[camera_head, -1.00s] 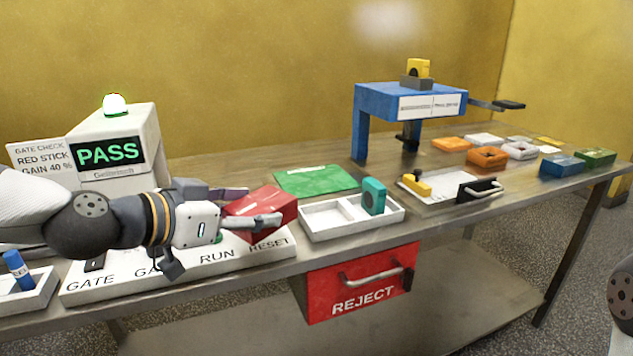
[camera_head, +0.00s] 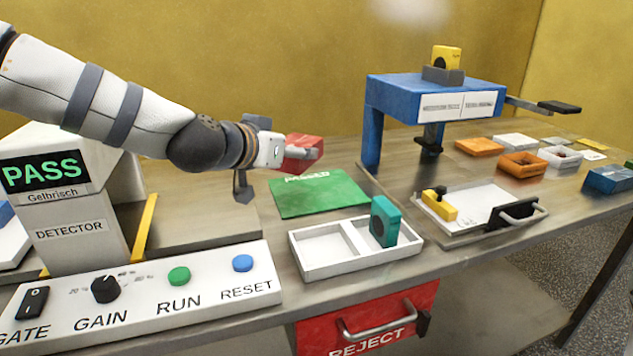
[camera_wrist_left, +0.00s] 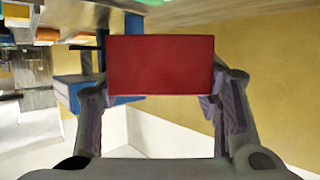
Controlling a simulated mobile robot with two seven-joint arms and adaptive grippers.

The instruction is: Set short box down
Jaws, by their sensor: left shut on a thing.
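The short red box (camera_head: 303,152) is held in my left gripper (camera_head: 300,155), in the air near the far edge of the green mat marked PASSED (camera_head: 318,194). In the left wrist view the red box (camera_wrist_left: 160,65) sits squarely between the two fingers of my left gripper (camera_wrist_left: 162,95), which touch its sides. Its underside and the exact gap to the mat cannot be told. My right gripper is not in view.
A white two-part tray (camera_head: 322,271) holds a teal block (camera_head: 384,222) in its right compartment. The control panel (camera_head: 140,295) and detector (camera_head: 75,235) stand at left. A blue stand (camera_head: 400,90) is behind. A red REJECT drawer (camera_head: 368,318) hangs below. The green mat's surface is bare.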

